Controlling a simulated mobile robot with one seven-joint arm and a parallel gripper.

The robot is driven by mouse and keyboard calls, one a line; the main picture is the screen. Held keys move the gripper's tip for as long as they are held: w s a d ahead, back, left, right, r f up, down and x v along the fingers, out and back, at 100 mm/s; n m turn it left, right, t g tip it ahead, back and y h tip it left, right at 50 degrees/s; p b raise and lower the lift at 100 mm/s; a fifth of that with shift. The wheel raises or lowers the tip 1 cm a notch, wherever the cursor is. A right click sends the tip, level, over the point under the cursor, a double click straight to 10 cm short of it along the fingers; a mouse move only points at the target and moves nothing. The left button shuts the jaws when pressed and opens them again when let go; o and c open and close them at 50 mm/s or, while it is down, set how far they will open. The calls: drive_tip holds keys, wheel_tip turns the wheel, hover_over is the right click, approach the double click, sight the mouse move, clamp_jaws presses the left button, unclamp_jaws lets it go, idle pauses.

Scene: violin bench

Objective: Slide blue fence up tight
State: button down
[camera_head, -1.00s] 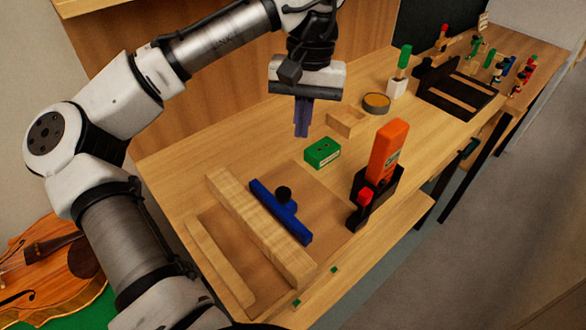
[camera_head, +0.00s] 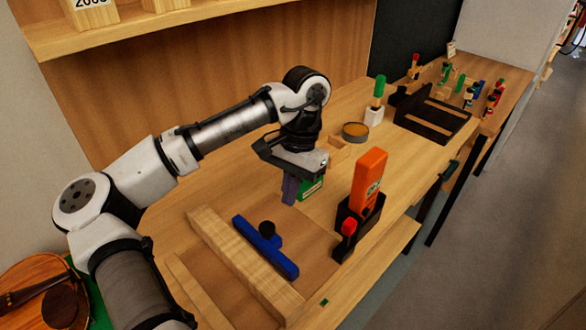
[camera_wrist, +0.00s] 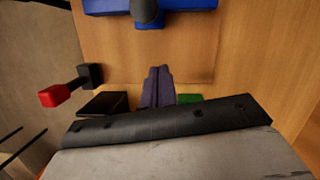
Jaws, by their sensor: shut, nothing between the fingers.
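The blue fence (camera_head: 265,247) is a long bar with a dark round knob on top. It lies flat on the brown board beside a long pale wood block (camera_head: 245,262), with what looks like a narrow gap between them. In the wrist view the fence (camera_wrist: 185,4) shows at the top edge, with its knob (camera_wrist: 147,10). My gripper (camera_head: 289,190) is shut and empty, pointing down above the bench behind the fence, apart from it. Its purple fingers (camera_wrist: 158,88) are together in the wrist view.
A green box (camera_head: 311,188) is partly hidden behind my gripper. A round tin (camera_head: 355,131) and a dark rack (camera_head: 432,117) are farther back.

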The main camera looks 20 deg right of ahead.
sight(260, 227)
drive_tip(key=shift+s+a+f+p, duration=0.25)
drive_tip(key=shift+s+a, duration=0.35)
drive_tip(key=shift+a, duration=0.3)
drive_tip(key=shift+s+a+f+p, duration=0.25)
drive_tip(key=shift+s+a, duration=0.3)
drive_tip(key=shift+a, duration=0.35)
drive_tip(key=a+p, duration=0.1)
drive_tip(key=s+a, duration=0.1)
drive_tip(key=a, duration=0.1)
drive_tip(key=shift+s+a+r+p, duration=0.15)
drive_tip(key=shift+a+p, duration=0.15)
drive_tip(key=shift+p, duration=0.05)
drive_tip(key=shift+a, duration=0.2)
